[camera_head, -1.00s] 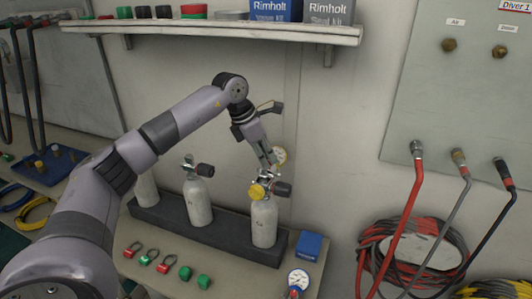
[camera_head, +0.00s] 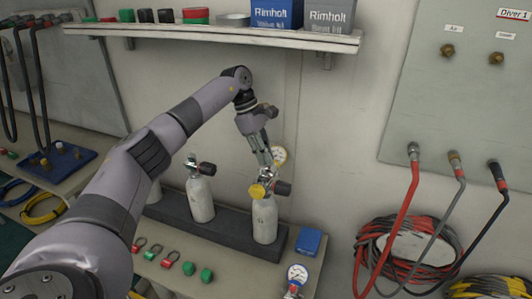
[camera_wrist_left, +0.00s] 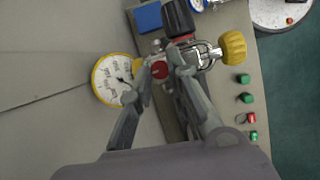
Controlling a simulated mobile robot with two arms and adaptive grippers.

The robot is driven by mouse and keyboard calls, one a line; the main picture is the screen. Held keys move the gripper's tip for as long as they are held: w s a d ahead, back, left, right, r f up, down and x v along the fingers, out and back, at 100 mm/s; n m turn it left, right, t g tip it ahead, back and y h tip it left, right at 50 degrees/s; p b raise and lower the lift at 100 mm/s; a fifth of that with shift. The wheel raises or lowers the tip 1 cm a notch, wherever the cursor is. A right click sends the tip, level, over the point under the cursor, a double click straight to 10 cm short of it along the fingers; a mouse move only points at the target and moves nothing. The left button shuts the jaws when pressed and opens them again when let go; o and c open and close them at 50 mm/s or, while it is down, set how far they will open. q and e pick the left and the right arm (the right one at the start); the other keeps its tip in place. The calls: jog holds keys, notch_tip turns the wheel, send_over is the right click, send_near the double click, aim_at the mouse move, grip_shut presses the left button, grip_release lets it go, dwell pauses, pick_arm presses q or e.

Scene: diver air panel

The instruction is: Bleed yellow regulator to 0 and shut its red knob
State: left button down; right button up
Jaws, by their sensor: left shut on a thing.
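The yellow regulator (camera_head: 258,191) sits on top of the right-hand white cylinder (camera_head: 265,222); its yellow knob (camera_wrist_left: 232,48) shows in the left wrist view. A yellow-rimmed gauge (camera_head: 279,155) is beside it; its dial also shows in the wrist view (camera_wrist_left: 117,80), but I cannot read the needle surely. My left gripper (camera_head: 268,166) reaches down to the regulator from above. In the wrist view its fingertips (camera_wrist_left: 163,75) are shut on the small red knob (camera_wrist_left: 160,69), partly hidden between them. A black handwheel (camera_wrist_left: 179,18) is close by. My right gripper is not in view.
Another cylinder (camera_head: 201,198) stands to the left in the dark rack (camera_head: 226,235). A blue box (camera_head: 309,241) and a second gauge (camera_head: 297,273) are on the bench at right. A shelf (camera_head: 230,33) runs above my arm. Hoses (camera_head: 412,215) hang on the right.

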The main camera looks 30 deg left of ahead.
pick_arm(q)
jog(key=shift+m, duration=0.4)
jog(key=c, duration=1.5)
grip_release()
jog(key=shift+r, duration=0.1)
jog(key=v, duration=0.7)
jog(key=shift+w+a+r, duration=0.1)
jog(key=shift+w+r, duration=0.05)
